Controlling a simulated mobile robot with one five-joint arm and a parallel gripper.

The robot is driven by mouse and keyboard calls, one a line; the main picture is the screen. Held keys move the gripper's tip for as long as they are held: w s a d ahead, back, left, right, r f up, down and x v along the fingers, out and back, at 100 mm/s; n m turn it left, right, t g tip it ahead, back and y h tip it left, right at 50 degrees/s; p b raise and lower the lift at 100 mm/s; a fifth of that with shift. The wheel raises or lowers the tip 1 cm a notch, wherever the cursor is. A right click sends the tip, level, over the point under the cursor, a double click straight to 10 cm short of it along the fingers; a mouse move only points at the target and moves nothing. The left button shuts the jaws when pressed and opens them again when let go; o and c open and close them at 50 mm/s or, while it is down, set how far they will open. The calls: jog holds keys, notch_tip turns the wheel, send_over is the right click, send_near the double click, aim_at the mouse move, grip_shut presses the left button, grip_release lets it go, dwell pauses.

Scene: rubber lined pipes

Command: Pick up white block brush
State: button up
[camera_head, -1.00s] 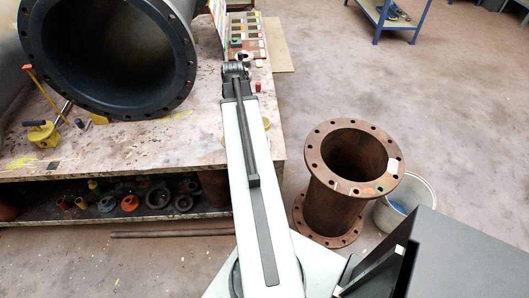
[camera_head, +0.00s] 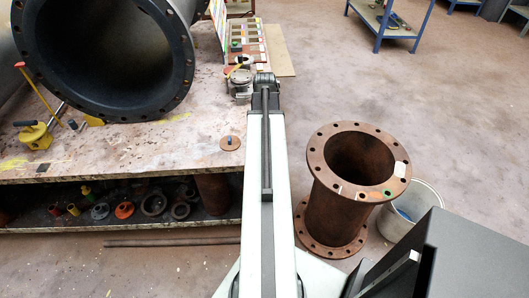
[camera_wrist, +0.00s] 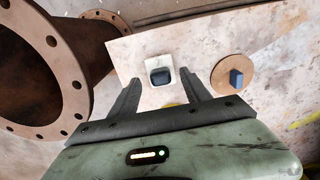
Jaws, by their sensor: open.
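In the wrist view a white square block with a dark grip on top (camera_wrist: 160,62) lies on the worn table top near its edge. It looks like the white block brush. My gripper (camera_wrist: 160,78) is open, its two dark fingers pointing towards the block, one on each side in the picture. The fingers hold nothing, and I cannot tell how high they are above the table. In the head view my arm hides the block and the fingers.
A round brown disc with a blue-grey grip (camera_wrist: 220,72) lies to the right of the block; it also shows in the head view (camera_head: 230,143). A rusty flanged pipe (camera_head: 345,205) stands right of the table (camera_head: 120,150). A large black-lined pipe (camera_head: 185,50) lies on the table.

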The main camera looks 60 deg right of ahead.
notch_tip(320, 180, down, 3)
jog(key=shift+r+b, duration=0.15)
jog(key=shift+b, duration=0.5)
jog(key=shift+r, duration=0.2)
grip_shut()
jog(key=shift+r+p, duration=0.55)
jog(key=shift+p, duration=0.2)
notch_tip(320, 180, up, 3)
jog(key=p, duration=0.3)
jog(key=shift+r, duration=0.15)
jog(key=s+d, duration=0.3)
jog(key=d, duration=0.4)
jog(key=s+d, duration=0.3)
jog(key=d, duration=0.4)
jog(key=shift+s+d+r+p, duration=0.3)
jog(key=shift+d+p, duration=0.05)
jog(key=shift+p, duration=0.1)
